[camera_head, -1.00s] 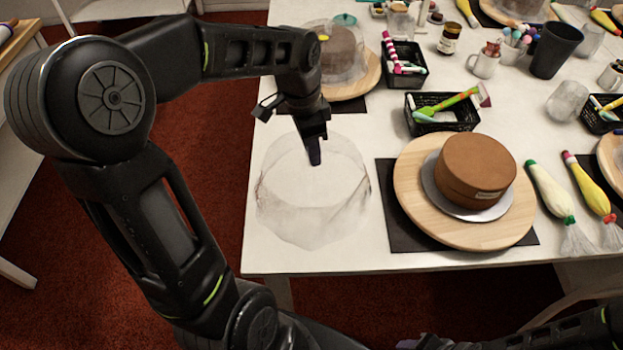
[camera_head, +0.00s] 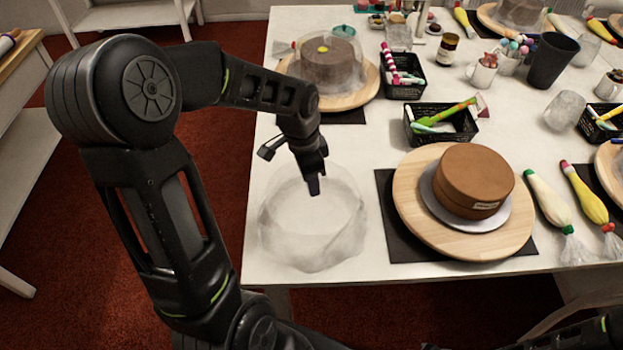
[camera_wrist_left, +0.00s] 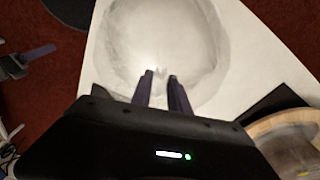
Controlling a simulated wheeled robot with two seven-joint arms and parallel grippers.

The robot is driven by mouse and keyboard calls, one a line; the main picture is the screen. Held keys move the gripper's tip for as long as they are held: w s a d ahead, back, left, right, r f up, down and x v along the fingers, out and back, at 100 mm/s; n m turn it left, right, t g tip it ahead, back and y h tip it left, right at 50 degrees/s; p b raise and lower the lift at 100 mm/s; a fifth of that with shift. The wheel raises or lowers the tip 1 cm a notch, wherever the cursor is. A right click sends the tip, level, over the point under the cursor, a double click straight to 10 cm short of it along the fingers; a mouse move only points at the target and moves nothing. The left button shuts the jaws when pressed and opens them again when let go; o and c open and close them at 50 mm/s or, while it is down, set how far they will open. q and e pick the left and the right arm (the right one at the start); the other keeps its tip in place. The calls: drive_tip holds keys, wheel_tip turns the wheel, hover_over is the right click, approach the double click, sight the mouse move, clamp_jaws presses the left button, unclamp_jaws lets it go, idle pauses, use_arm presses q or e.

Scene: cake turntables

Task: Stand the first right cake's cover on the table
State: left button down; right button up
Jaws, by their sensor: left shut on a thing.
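The clear cake cover (camera_head: 312,240) is at the front left of the table (camera_head: 300,274), left of the uncovered brown cake (camera_head: 474,176). My left gripper (camera_head: 314,190) points down at the top of the cover and is shut on it. In the left wrist view the two fingers (camera_wrist_left: 160,88) meet the middle of the round cover (camera_wrist_left: 150,42). I cannot tell whether the cover's rim touches the table. The brown cake sits on a silver board on a wooden turntable (camera_head: 408,205). My right gripper is not in view.
A black mat (camera_head: 400,246) lies under the turntable, right of the cover. A covered cake (camera_head: 330,62) stands behind it. A black basket (camera_head: 440,122) of tools and two piping bags (camera_head: 590,195) are nearby. The table's left and front edges are close to the cover.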

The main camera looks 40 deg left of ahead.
use_arm(q)
drive_tip(key=shift+f, duration=0.15)
drive_tip(key=c, duration=1.3)
unclamp_jaws()
drive_tip(key=shift+o, duration=0.2)
wheel_tip(320, 180, up, 12)
drive_tip(key=s, duration=0.1)
drive_tip(key=shift+a+b, duration=0.35)
drive_tip(key=shift+a, duration=0.1)
